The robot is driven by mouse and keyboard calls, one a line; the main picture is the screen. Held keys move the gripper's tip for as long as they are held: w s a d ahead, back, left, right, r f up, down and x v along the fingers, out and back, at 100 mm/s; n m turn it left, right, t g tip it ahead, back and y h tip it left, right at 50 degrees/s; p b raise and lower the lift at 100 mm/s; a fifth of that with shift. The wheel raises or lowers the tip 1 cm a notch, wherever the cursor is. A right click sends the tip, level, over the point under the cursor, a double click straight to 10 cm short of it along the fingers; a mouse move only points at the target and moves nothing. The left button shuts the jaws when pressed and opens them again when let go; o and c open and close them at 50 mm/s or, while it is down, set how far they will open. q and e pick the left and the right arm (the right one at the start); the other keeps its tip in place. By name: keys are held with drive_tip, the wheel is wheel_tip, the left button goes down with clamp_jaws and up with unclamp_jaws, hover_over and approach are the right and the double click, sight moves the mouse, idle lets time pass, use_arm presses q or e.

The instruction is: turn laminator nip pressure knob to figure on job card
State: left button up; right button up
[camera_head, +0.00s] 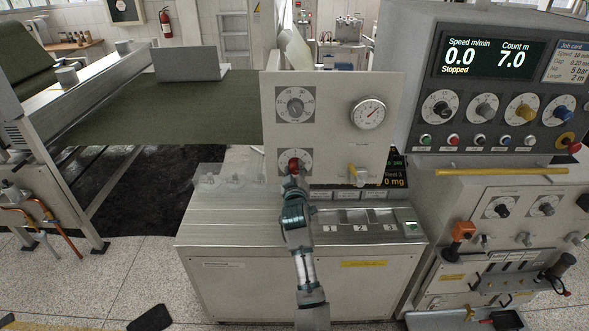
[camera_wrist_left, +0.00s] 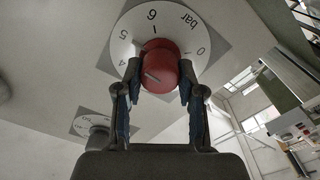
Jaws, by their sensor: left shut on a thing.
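The red nip pressure knob (camera_head: 294,164) sits on a round white dial low on the upright cream panel. In the left wrist view the knob (camera_wrist_left: 158,66) is between my fingers, and its dial (camera_wrist_left: 124,46) shows "bar", 0, 4, 5 and 6. A pale line shows on the knob's face; I cannot tell its exact reading. My left gripper (camera_head: 293,174) is shut on the knob; its fingers also show in the left wrist view (camera_wrist_left: 160,84). The job card (camera_head: 566,62) at the upper right shows "5 bar". My right gripper is in neither view.
A grey knob (camera_head: 294,104) on another dial is above the red one. A console (camera_head: 485,110) with several knobs stands further right. A grey laptop-like panel (camera_head: 189,64) stands behind.

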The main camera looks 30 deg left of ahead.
use_arm(q)
drive_tip(key=shift+w+d+f, duration=0.1)
drive_tip(key=shift+d+f, duration=0.05)
drive_tip(key=shift+f, duration=0.2)
drive_tip(key=o, duration=1.1)
drive_tip(key=shift+w, duration=0.15)
drive_tip(key=shift+o, duration=0.2)
drive_tip(key=shift+w+f, duration=0.1)
drive_tip(key=shift+w, duration=0.2)
drive_tip(key=shift+s, duration=0.25)
drive_tip(key=v, duration=0.7)
drive_tip(key=shift+w, duration=0.1)
